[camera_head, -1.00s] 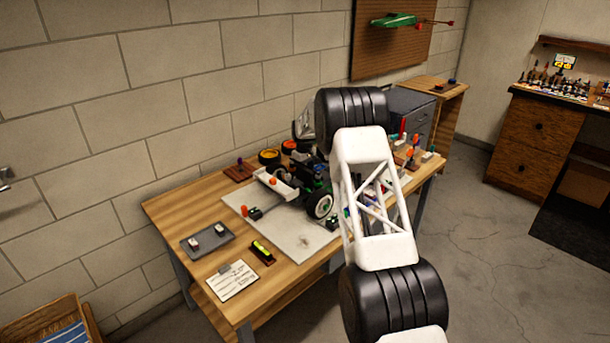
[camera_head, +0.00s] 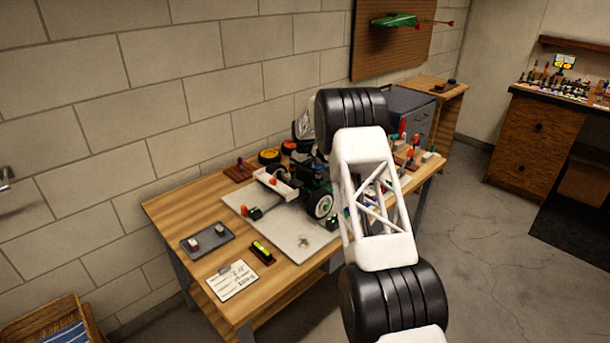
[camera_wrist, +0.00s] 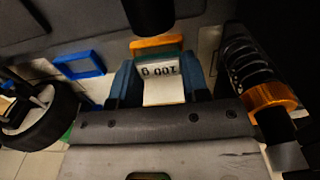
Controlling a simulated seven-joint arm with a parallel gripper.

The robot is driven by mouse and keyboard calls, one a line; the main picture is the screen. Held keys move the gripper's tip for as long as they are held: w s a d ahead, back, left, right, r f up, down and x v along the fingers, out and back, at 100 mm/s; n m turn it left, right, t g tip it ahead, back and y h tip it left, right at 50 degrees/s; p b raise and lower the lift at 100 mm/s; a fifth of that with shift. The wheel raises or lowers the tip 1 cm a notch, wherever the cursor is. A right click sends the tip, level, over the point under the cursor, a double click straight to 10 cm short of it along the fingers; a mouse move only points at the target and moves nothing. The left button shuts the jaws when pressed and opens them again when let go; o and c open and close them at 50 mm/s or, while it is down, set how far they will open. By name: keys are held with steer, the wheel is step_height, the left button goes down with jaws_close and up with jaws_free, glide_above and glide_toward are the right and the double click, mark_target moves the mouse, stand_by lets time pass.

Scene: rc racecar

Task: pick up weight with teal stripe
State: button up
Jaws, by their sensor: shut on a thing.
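In the wrist view, my gripper (camera_wrist: 160,74) has its blue fingers on either side of a pale metal weight (camera_wrist: 163,90). The weight's face carries upside-down lettering that looks like "100 G". The fingers are shut on it. In the head view, my arm hides the gripper and the held weight. Two small weights, a left one (camera_head: 194,244) and a right one (camera_head: 220,230), sit on a grey tray (camera_head: 208,250) at the bench's left; their stripe colours are too small to tell.
Close to the gripper are a shock absorber with an orange collar (camera_wrist: 270,97) on the right, a black wheel (camera_wrist: 45,125) on the left and a blue frame (camera_wrist: 80,66). The racecar (camera_head: 318,203) stands on a pale mat (camera_head: 290,240). A card (camera_head: 232,281) lies at the front.

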steer(key=shift+r, duration=0.1)
step_height(320, 180, up, 10)
stand_by(0.9)
steer(key=shift+d, duration=0.1)
stand_by(0.6)
